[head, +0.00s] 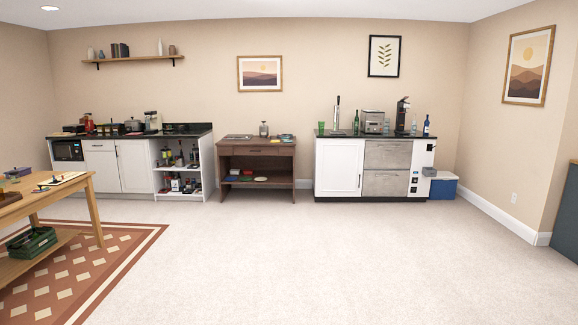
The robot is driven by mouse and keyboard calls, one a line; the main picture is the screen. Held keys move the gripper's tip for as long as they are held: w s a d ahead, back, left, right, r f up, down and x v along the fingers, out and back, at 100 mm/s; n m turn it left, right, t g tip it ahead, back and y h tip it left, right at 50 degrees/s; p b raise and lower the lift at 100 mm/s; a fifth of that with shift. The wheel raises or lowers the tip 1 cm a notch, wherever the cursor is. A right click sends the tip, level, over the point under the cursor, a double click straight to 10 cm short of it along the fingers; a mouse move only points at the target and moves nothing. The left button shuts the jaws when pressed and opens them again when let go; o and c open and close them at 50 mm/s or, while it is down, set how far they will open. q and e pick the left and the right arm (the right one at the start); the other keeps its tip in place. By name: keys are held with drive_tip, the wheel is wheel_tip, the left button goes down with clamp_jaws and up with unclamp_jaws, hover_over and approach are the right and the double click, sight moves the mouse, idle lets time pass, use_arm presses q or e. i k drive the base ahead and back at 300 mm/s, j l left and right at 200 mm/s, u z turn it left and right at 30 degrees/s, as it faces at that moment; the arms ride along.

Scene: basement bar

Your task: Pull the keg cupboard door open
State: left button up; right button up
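The likely keg cupboard is the right-hand counter unit against the far wall, with a dark top and a tall tap (337,113) on it. Its white door (336,167) is at the unit's left end and looks shut. A slim dark handle (360,181) stands upright near the door's right edge. Two grey drawer fronts (387,184) are right of the door. What is behind the door is hidden. Neither of my grippers is in view.
Pale carpet in front of the unit is clear. A wooden table (85,182) stands at left on a patterned rug (135,238). A dark wood side table (256,148) is left of the unit; a blue cooler (443,188) is right of it.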

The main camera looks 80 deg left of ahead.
sight(340, 161)
drive_tip(key=u, duration=2.2)
drive_tip(key=i, duration=7.9)
